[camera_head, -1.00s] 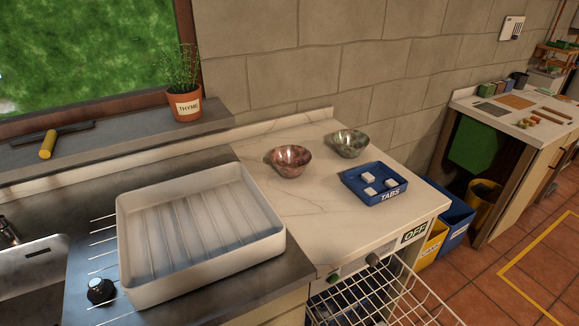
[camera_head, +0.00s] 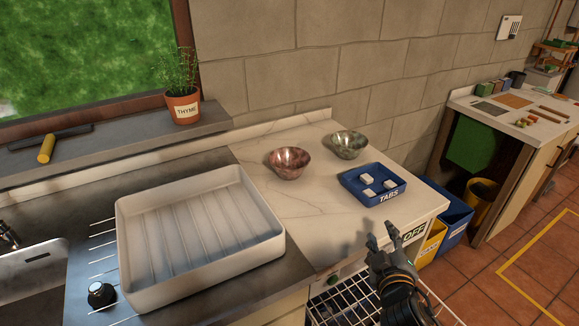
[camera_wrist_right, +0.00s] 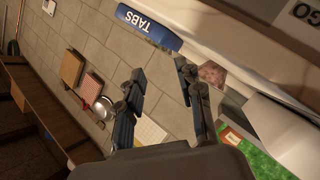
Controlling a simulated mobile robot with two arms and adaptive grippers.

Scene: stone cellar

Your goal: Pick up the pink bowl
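The pink bowl (camera_head: 287,163) stands upright on the pale marble counter, left of a green bowl (camera_head: 349,145). Part of the pink bowl also shows in the right wrist view (camera_wrist_right: 211,73), just past one finger. My right gripper (camera_head: 382,238) is in front of the counter's front edge, to the right of and nearer than the pink bowl. Its two fingers are apart with nothing between them, as the right wrist view (camera_wrist_right: 160,84) also shows. My left gripper is in neither view.
A blue tray (camera_head: 349,190) marked TABS holds several white tablets, right of the pink bowl. A large white basin (camera_head: 200,282) stands to the left. An open wire rack (camera_head: 330,305) juts out below the counter.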

